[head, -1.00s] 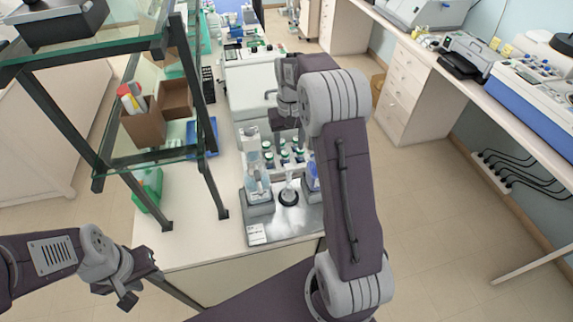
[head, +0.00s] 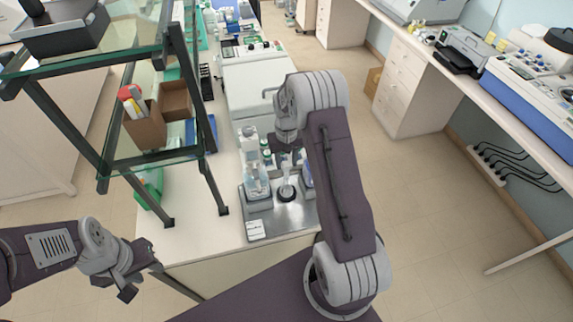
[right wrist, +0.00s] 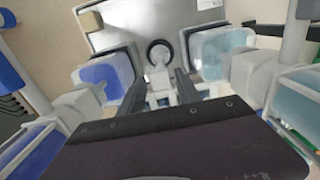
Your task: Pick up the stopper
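My right gripper (right wrist: 160,80) is over the bottles on the metal tray (head: 292,216). In the right wrist view its two dark fingers stand apart. A clear narrow glass piece with a dark round base (right wrist: 160,53) shows between and beyond them; I see no clear grip on it. It also stands on the tray in the head view (head: 287,192). A small tan piece (right wrist: 90,21) lies at the tray's edge in the wrist view; it may be the stopper, but I cannot be sure. My left gripper (head: 131,284) is far left, away from the tray, its fingers unclear.
A clear bottle with light blue liquid (right wrist: 222,50) and one with darker blue liquid (right wrist: 103,75) flank the glass piece closely. A white label card (head: 256,229) is at the tray's near left. A glass-shelved rack (head: 150,160) stands left of the tray.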

